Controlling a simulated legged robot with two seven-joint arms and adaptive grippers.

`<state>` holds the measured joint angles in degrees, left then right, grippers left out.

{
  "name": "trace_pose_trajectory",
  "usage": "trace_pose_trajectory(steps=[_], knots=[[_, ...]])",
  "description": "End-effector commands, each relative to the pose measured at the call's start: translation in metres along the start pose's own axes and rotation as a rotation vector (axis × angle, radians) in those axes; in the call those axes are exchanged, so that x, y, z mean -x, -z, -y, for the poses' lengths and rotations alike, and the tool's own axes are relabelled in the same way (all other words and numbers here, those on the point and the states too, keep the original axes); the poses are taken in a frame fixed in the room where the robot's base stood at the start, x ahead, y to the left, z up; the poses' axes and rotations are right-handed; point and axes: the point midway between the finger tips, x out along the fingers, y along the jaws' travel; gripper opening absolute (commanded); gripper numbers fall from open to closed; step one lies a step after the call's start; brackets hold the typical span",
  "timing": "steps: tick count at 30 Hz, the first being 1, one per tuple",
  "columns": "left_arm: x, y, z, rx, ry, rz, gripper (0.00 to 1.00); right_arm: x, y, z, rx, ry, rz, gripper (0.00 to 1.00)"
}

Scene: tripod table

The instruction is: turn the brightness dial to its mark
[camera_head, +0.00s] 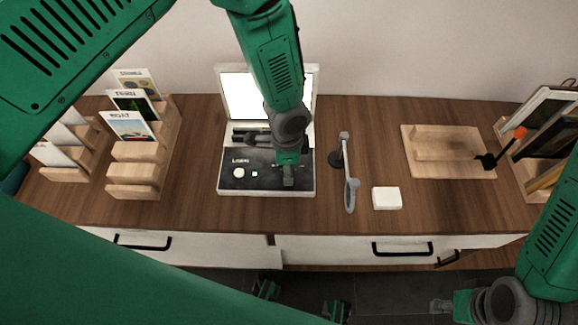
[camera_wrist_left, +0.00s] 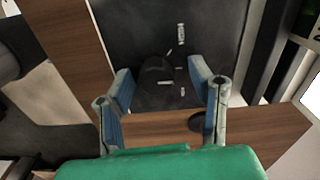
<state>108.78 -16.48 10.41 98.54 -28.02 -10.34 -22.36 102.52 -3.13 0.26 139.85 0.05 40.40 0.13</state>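The black control panel (camera_head: 265,184) is the front part of a pale box whose back has a bright white screen (camera_head: 240,95). It bears white lettering, a white round spot (camera_head: 239,173) and a small green-lit square (camera_head: 254,173). My left gripper (camera_head: 288,178) points down at the panel's right part. In the left wrist view, its two blue-padded fingers (camera_wrist_left: 163,88) are apart, with a dark round dial (camera_wrist_left: 155,75) between them. Small white marks lie around the dial; I cannot tell whether the fingers touch it. My right gripper (camera_head: 440,306) hangs low at the right, away from the panel.
A grey stand (camera_head: 351,192) and a white block (camera_head: 387,198) sit right of the panel. Card racks (camera_head: 135,170) stand at the left. A wooden board (camera_head: 455,165) and a rack of frames (camera_head: 540,150) are at the right.

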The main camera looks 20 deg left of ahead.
Motion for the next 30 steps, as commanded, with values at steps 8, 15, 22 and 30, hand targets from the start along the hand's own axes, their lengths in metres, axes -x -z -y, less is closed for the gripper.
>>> trace_pose_trajectory(steps=[8, 15, 22, 30], knots=[[0.010, 0.002, -0.001, 0.000, 0.000, 0.000, 0.48, 0.001, -0.003, 0.000, 0.000, 0.000, -0.002, 0.40], [0.058, 0.002, 0.000, 0.001, 0.001, -0.002, 0.48, 0.001, -0.003, 0.000, 0.000, 0.000, -0.003, 0.40], [0.101, 0.001, 0.002, 0.001, 0.000, -0.001, 0.48, 0.001, -0.002, 0.000, 0.000, 0.000, -0.003, 0.40], [0.118, 0.001, 0.001, 0.001, -0.002, 0.000, 0.48, 0.001, -0.002, 0.000, 0.000, 0.000, -0.003, 0.40]])
